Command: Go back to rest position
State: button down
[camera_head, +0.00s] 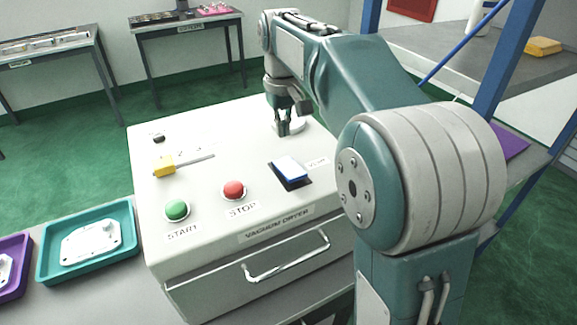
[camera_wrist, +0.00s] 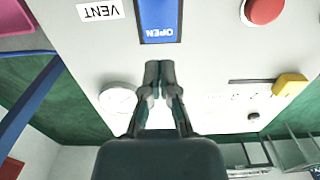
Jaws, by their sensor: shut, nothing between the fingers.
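My gripper (camera_head: 289,128) is over the far right part of the top of the white vacuum dryer (camera_head: 222,166), near a round white dial. In the wrist view my gripper (camera_wrist: 158,68) has its fingertips together, with nothing between them. They point toward the blue rocker switch (camera_wrist: 158,20) marked OPEN, beside the VENT label. In the head view the blue switch (camera_head: 289,168) lies nearer the front than the gripper. My arm reaches over the dryer from the right.
The dryer's top has a green START button (camera_head: 177,210), a red STOP button (camera_head: 233,190) and a yellow-handled lever (camera_head: 164,166). A teal tray (camera_head: 44,274) with a casting stands left of it. A blue-posted shelf (camera_head: 505,70) stands close on the right.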

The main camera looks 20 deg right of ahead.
dwell(0.3)
jog(key=s+f+m+t, duration=0.1)
jog(key=s+f+t, duration=0.1)
jog(key=s, duration=1)
jog(key=s+f+m+t, duration=0.1)
jog(key=s+f+t, duration=0.2)
jog(key=s, duration=1)
jog(key=shift+f+t, duration=0.3)
jog(key=shift+f, duration=0.35)
